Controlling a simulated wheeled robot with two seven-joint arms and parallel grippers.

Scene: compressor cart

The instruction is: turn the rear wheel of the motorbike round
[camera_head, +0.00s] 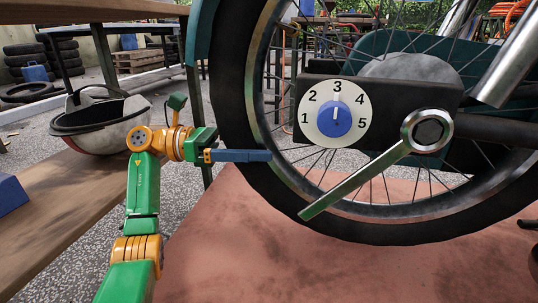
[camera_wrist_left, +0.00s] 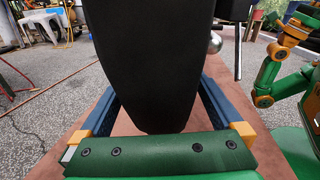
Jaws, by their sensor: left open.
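The rear wheel (camera_head: 235,95) of the motorbike stands upright in the head view, with a black tyre and thin spokes. My left gripper (camera_head: 262,156) is open at the tyre's left edge, one blue finger lying across its near side. In the left wrist view the tyre (camera_wrist_left: 158,70) stands between the two blue fingers, with a gap visible at each side low down. The far finger is hidden behind the tyre in the head view.
A dial (camera_head: 334,115) numbered 1 to 5 and a metal lever (camera_head: 365,178) sit in front of the wheel. A helmet (camera_head: 105,130) lies on the wooden bench (camera_head: 60,215) at left. The reddish platform (camera_head: 300,270) under the wheel is mostly clear.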

